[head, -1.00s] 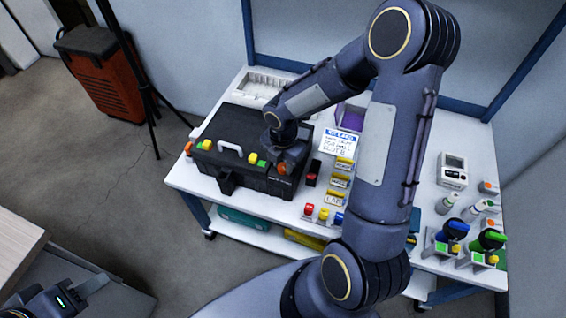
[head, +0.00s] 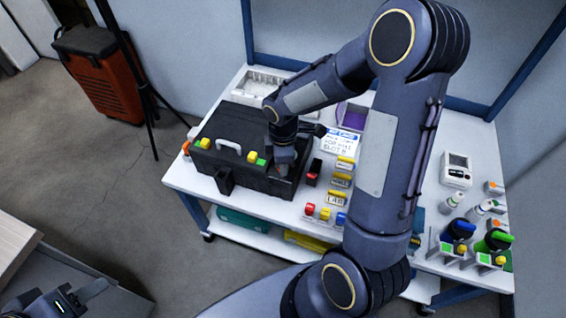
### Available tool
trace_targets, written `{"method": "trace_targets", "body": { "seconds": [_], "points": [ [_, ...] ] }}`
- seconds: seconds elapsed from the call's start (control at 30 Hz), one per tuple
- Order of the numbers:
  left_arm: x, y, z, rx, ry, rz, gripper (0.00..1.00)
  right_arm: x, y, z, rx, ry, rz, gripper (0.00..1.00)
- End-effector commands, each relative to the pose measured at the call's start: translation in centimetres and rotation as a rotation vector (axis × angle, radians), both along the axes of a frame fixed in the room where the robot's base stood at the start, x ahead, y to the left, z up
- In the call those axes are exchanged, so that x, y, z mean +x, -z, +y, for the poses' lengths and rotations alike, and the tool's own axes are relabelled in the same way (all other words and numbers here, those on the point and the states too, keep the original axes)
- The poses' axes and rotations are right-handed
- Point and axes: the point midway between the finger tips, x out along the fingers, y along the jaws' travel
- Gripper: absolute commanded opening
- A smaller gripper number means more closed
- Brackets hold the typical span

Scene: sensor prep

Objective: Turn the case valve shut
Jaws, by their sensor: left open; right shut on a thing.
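The black case (head: 225,165) is closed on the white bench, with a white handle and yellow and green latches on its front. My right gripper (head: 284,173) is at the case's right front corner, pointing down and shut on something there. The place fits the case valve, but the gripper and wrist cover it, so the valve's angle cannot be seen. My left gripper (head: 88,296) is open and empty at the lower left, away from the bench.
Yellow-labelled blocks (head: 341,181) and a kit card (head: 342,143) lie right of the case. Coloured blocks (head: 325,214) stand at the front edge. A meter (head: 457,169), bottles and green and blue knobbed fixtures fill the right side.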

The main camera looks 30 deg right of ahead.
Motion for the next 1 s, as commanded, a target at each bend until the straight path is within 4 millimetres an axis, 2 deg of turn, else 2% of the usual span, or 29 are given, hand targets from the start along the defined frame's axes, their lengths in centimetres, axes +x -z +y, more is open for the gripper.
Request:
{"method": "trace_targets", "body": {
  "seconds": [0.6,1.0],
  "points": [
    [0.0,1.5,0.0,0.0,0.0,0.0,0.42,0.1,0.0,0.1,0.0,0.563,-0.002,0.06],
    [0.0,1.8,0.0,0.0,0.0,0.0,0.42,0.1,0.0,0.0,0.0,0.779,-0.001,0.06]
  ]
}}
